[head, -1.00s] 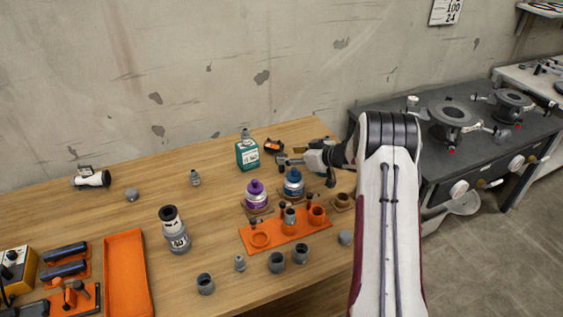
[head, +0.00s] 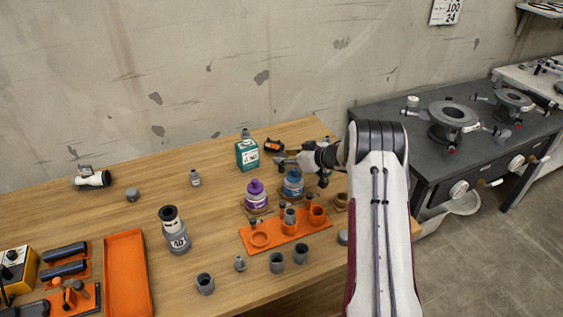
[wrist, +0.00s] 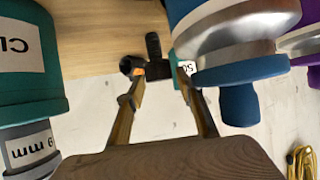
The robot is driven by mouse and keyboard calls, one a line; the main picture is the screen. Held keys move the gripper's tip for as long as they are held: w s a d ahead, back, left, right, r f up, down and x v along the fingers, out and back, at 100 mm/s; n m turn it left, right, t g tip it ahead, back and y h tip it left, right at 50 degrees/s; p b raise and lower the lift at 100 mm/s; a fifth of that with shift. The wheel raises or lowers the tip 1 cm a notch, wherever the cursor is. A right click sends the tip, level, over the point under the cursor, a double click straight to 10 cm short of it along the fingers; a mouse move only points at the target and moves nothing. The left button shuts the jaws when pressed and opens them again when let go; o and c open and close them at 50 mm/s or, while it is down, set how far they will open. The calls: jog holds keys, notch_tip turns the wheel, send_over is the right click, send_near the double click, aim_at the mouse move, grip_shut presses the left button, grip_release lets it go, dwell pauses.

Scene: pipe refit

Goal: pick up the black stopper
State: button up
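My gripper (head: 281,161) reaches left over the back right of the table, between the teal bottle (head: 247,154) and the blue bottle (head: 293,183). In the wrist view my gripper (wrist: 158,97) is open, its two fingers apart with nothing held. A small black piece with a bit of orange (wrist: 153,46) shows beyond the fingertips, in line with the gap between them, beside a teal patch with a white label. I cannot tell if this piece is the black stopper. A black and orange object (head: 273,145) also lies behind the gripper in the head view.
The blue bottle is close on the right of the wrist view (wrist: 240,50), the teal one close on the left (wrist: 30,70). A purple bottle (head: 256,194) and an orange holder (head: 283,236) stand in front. The table's left middle is fairly open.

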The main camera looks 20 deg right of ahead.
jog(key=c, duration=0.5)
jog(key=shift+r, duration=0.15)
notch_tip(320, 180, up, 10)
dwell(0.5)
dwell(0.4)
